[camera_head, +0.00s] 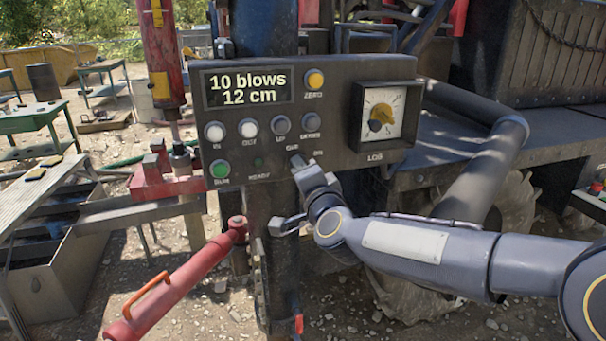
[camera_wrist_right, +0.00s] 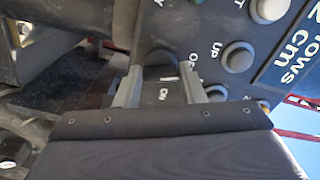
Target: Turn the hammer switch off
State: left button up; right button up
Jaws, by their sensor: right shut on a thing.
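The hammer switch is a small dark knob at the lower edge of the dark control panel (camera_head: 335,110), largely hidden by my right gripper (camera_head: 299,166) in the head view. In the right wrist view the dark knob (camera_wrist_right: 160,66) sits between the two grey fingers of my right gripper (camera_wrist_right: 162,86), which is shut on it. An ON label and a partly covered OFF label show beside it there. I cannot tell clearly which label the switch points to. My left gripper is not in view.
The panel display (camera_head: 248,87) reads "10 blows 12 cm". A red cylinder (camera_head: 180,280) slants below left. A workbench (camera_head: 40,180) stands at the left.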

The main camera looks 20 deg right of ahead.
jog(key=o, duration=1)
jog(key=s, duration=0.7)
jog(key=shift+s+b, duration=0.4)
jog(key=shift+d, duration=0.1)
jog(key=s+d+f+n+g+y, duration=0.1)
jog(key=s+f+n+g, duration=0.4)
jog(key=s+f, duration=0.5)
jog(key=s+d+f+n+g+y, duration=0.2)
jog(key=s+f+n+g, duration=0.4)
jog(key=s, duration=1.1)
notch_tip(320, 180, down, 5)
jog(key=shift+d+r+n+g, duration=0.15)
jog(key=shift+d+n+g, duration=0.2)
jog(key=shift+g, duration=0.25)
